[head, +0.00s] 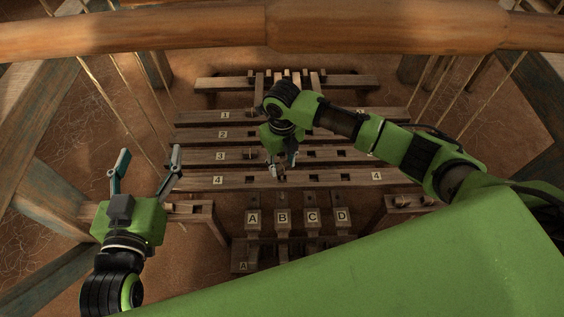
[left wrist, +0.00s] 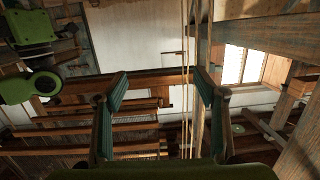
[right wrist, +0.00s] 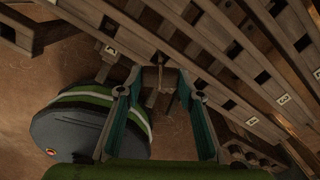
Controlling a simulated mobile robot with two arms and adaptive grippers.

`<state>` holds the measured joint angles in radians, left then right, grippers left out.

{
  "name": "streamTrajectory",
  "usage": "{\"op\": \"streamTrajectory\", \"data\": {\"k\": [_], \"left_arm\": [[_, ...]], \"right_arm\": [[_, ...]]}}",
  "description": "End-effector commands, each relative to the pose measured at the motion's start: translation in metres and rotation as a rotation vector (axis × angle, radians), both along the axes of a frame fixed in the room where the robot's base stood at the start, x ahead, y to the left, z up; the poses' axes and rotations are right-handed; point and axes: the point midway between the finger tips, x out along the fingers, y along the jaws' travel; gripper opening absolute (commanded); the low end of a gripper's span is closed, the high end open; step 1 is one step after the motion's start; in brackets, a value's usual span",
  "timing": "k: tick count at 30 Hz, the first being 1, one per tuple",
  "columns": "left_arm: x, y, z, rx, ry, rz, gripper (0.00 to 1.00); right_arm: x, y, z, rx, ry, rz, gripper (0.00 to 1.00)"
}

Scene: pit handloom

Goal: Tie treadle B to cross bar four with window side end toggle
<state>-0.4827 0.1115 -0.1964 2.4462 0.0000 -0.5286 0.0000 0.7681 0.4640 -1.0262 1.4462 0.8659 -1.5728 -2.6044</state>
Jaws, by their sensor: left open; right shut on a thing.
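Cross bar four (head: 245,182), marked 4 near both ends, is the nearest of the numbered slotted bars. Treadle B (head: 282,218) is among the lettered treadles, between A and C, just below that bar. My right gripper (head: 283,166) is over the middle of cross bar four, pointing down. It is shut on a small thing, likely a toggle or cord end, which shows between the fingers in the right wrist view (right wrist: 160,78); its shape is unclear. My left gripper (head: 147,172) is open and empty at the left, clear of the bars. Its spread fingers also show in the left wrist view (left wrist: 160,100).
Low wooden stands are at left (head: 195,214) and right (head: 410,202) of the treadles. Hanging cords (head: 130,105) flank the bars. A thick round beam (head: 200,37) crosses the top. The left wrist view shows a bright window (left wrist: 248,66).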

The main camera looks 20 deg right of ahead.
Motion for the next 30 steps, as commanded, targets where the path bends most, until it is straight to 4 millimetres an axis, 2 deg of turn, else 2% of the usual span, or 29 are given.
{"op": "streamTrajectory", "data": {"k": [10,30], "left_arm": [[0.004,-0.004,0.023,-0.028,-0.107,-0.007,0.64],[0.003,-0.010,0.069,-0.082,-0.318,-0.020,0.64]], "right_arm": [[0.000,0.000,-0.005,0.000,0.000,0.000,0.18],[0.000,0.000,-0.028,0.000,0.000,0.000,0.18]]}}
